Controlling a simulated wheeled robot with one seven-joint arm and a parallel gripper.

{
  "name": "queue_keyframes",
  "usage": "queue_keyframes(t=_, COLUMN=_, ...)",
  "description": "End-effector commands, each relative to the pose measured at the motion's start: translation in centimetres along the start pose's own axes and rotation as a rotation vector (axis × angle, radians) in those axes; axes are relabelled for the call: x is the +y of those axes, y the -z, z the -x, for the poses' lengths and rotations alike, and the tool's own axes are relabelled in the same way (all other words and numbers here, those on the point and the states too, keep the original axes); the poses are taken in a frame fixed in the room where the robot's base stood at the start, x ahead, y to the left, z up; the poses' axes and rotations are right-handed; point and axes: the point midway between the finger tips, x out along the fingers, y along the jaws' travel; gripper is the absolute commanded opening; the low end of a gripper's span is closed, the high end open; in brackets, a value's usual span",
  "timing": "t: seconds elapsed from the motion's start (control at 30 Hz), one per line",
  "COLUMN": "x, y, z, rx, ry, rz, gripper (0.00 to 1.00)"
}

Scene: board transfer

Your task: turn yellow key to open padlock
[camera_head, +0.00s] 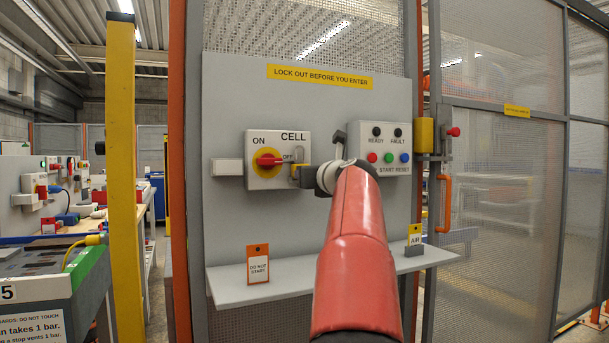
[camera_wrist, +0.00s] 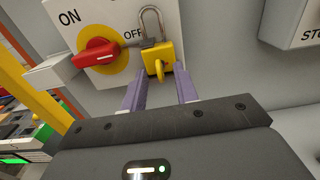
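The yellow padlock (camera_wrist: 157,55) hangs at the CELL switch, its grey shackle (camera_wrist: 150,20) standing above the body beside the red switch handle (camera_wrist: 97,52). The handle points toward OFF. A small yellow piece on the padlock's front, seemingly the key (camera_wrist: 159,70), faces my gripper; its exact outline is hard to tell. My gripper (camera_wrist: 160,80) is open, its two purple fingers apart below and in front of the padlock, with nothing clearly clamped. In the head view the padlock (camera_head: 296,171) is small and partly hidden by my wrist.
The grey panel carries the CELL box (camera_head: 265,180) and a button box (camera_head: 382,148) to its right. A shelf (camera_head: 330,272) below holds a DO NOT START card (camera_head: 258,265) and an AIR tag (camera_head: 415,236). A yellow post (camera_head: 121,170) stands left.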

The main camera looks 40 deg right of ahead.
Motion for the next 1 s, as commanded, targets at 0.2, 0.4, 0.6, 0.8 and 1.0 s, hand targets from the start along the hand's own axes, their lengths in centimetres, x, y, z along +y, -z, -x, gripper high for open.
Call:
queue_keyframes(t=0.2, x=0.0, y=0.0, z=0.1, rx=0.000, ry=0.000, rz=0.001, gripper=0.29)
queue_keyframes(t=0.4, x=0.0, y=0.0, z=2.1, rx=-0.003, ry=0.001, rz=0.000, gripper=0.29)
queue_keyframes(t=0.6, x=0.0, y=0.1, z=5.6, rx=-0.003, ry=0.001, rz=0.000, gripper=0.29)
queue_keyframes(t=0.8, x=0.0, y=0.1, z=7.5, rx=0.000, ry=0.000, rz=0.001, gripper=0.29)
queue_keyframes(t=1.0, x=0.0, y=0.0, z=7.8, rx=0.001, ry=0.000, rz=0.001, gripper=0.29)
